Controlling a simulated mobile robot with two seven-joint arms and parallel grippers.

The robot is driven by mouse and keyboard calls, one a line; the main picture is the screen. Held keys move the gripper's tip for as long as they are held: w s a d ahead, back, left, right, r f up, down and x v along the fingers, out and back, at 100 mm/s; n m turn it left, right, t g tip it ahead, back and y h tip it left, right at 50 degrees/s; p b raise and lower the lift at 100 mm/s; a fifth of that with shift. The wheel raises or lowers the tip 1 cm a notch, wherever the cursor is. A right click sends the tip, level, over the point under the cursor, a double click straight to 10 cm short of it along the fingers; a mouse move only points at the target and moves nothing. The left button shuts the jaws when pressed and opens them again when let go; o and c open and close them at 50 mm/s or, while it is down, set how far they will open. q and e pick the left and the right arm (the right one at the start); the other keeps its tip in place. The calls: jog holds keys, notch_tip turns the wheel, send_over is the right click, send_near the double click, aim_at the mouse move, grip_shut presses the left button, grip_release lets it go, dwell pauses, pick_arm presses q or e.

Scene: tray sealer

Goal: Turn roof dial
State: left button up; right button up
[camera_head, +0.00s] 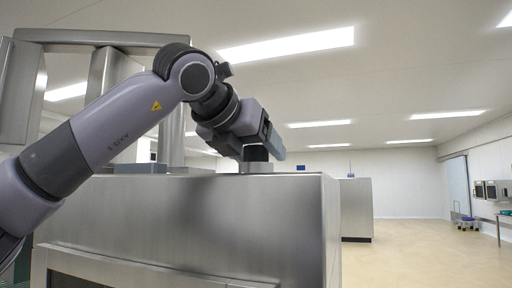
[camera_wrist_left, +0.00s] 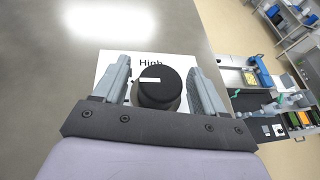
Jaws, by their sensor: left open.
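The roof dial (camera_wrist_left: 158,88) is a round black knob with a white pointer mark. In the left wrist view it sits on a white label plate (camera_wrist_left: 112,62) that reads "High", and the pointer is turned toward the left. My left gripper (camera_wrist_left: 160,84) is open, with one finger on each side of the dial. I cannot tell whether the fingers touch it. In the head view my left gripper (camera_head: 262,148) reaches down over the dial (camera_head: 256,153) on top of the steel tray sealer (camera_head: 200,215). My right gripper is in neither view.
The sealer's flat steel roof (camera_wrist_left: 60,75) is clear around the label. A steel frame (camera_head: 100,80) rises at the back left of the machine. Another steel cabinet (camera_head: 355,208) stands farther back, with open floor (camera_head: 420,245) to the right.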

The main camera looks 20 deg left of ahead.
pick_arm(q)
jog(key=c, duration=1)
jog(key=shift+o, duration=0.2)
jog(key=shift+m+h, duration=0.3)
jog(key=m+g+h, duration=0.1)
jog(key=m+h, duration=0.1)
jog(key=h, duration=0.1)
jog(key=m+g+h, duration=0.2)
jog(key=m, duration=0.1)
jog(key=shift+h, duration=0.4)
jog(key=m+g+h, duration=0.3)
jog(key=m+g, duration=0.1)
jog(key=m, duration=0.1)
jog(key=shift+r+g, duration=0.1)
jog(key=shift+g, duration=0.2)
jog(key=shift+m+g+h, duration=0.4)
jog(key=shift+m+g, duration=0.3)
jog(key=shift+m, duration=0.1)
jog(key=o, duration=1)
jog(key=shift+c, duration=0.2)
